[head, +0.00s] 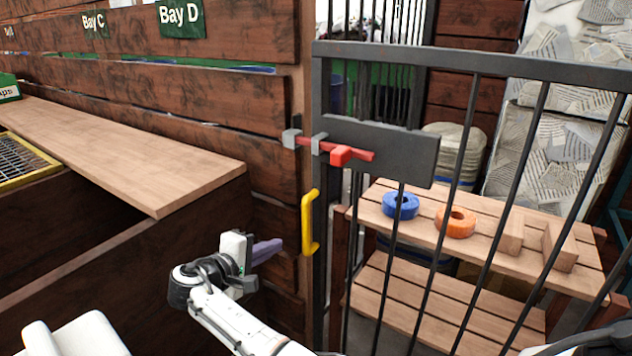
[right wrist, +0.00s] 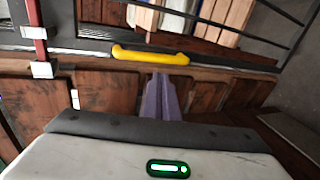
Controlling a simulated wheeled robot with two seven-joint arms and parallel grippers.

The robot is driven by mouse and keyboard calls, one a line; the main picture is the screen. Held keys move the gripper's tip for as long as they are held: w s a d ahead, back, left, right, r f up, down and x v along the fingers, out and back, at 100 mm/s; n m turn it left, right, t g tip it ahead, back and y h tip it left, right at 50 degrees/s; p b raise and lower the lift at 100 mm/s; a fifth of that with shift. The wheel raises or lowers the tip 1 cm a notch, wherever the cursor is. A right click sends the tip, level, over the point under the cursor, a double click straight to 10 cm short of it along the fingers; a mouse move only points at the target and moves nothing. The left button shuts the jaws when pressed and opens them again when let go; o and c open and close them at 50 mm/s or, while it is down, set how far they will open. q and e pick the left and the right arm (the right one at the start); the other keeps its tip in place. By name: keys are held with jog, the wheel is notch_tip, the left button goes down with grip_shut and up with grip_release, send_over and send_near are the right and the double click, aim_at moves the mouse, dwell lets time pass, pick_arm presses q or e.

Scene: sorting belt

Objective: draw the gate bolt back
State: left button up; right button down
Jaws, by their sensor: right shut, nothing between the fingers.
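The red gate bolt (head: 362,154) lies across a dark plate on the barred gate (head: 330,100), with a red knob (head: 345,155). Its rod runs through a grey bracket (head: 319,143) to a grey keeper (head: 291,138) on the wooden post, spanning the gap. The bolt also shows at the upper left of the right wrist view (right wrist: 38,32). My right gripper (head: 279,244), with purple fingers, is shut and empty, below and left of the bolt, apart from it. In the right wrist view its fingers (right wrist: 160,78) point towards the yellow handle. My left gripper is not in view.
A yellow handle (head: 309,222) stands on the gate below the bolt. Behind the bars, a slatted table (head: 480,230) holds a blue ring (head: 400,205), an orange ring (head: 455,222) and wooden blocks (head: 560,246). A wooden ledge (head: 130,150) lies left.

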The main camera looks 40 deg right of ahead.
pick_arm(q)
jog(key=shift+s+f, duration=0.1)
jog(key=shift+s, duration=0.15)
pick_arm(e)
notch_tip(320, 180, up, 20)
jog(key=m+g+h, duration=0.3)
jog(key=h, duration=0.1)
jog(key=shift+a+m+g, duration=0.25)
jog(key=shift+m+g, duration=0.05)
jog(key=shift+g, duration=0.1)
